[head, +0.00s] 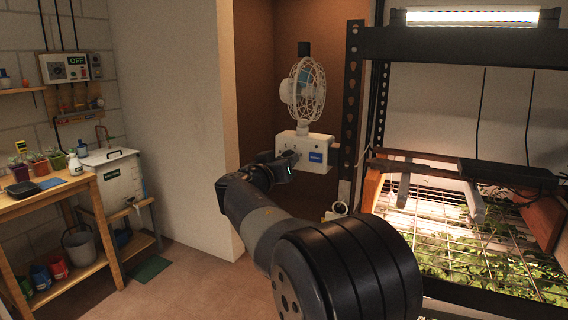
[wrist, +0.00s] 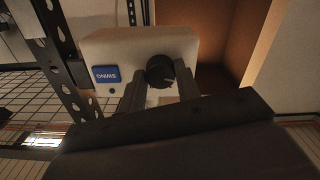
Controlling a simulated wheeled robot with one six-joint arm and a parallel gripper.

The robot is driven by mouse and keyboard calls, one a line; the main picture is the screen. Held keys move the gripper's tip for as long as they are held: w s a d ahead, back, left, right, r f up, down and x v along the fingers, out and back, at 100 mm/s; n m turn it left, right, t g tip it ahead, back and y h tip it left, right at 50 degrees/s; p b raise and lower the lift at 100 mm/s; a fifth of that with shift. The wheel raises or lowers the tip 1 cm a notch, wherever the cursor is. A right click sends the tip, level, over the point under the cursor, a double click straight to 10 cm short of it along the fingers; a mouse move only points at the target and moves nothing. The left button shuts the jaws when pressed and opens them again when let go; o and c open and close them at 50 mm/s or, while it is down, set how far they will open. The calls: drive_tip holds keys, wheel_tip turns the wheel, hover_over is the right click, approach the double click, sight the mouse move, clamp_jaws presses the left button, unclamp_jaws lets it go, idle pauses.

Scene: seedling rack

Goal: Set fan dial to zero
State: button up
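The white fan (head: 303,86) with a round wire cage stands on a white control box (head: 318,140) in the brown alcove. The wrist view shows the box (wrist: 120,48) upside down, with a blue SWING label (wrist: 106,74). Its black round dial (wrist: 158,70) carries a pale pointer mark aimed to the lower right in that view. My gripper (wrist: 160,80) is at the dial, one finger on each side and apart. I cannot tell whether the fingers touch the dial. In the head view my gripper (head: 287,163) is in front of the box's lower left.
A black rack upright (head: 352,100) stands close right of the fan, with a lit seedling tray (head: 440,235) beyond. Left are a wooden bench (head: 50,195), a white tank (head: 118,178) and a wall box reading OFF (head: 66,68).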

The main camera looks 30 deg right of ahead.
drive_tip(key=o, duration=0.5)
drive_tip(key=shift+c, duration=0.2)
drive_tip(key=b+v, duration=0.2)
drive_tip(key=v, duration=0.8)
drive_tip(key=shift+s+a+b, duration=0.3)
drive_tip(key=shift+b, duration=0.05)
drive_tip(key=w+d+m+p, duration=0.1)
drive_tip(key=w+d+p, duration=0.3)
drive_tip(key=w+d, duration=0.2)
drive_tip(key=d, duration=0.2)
drive_tip(key=shift+w+d, duration=0.3)
drive_tip(key=shift+w, duration=0.1)
drive_tip(key=shift+m, duration=0.3)
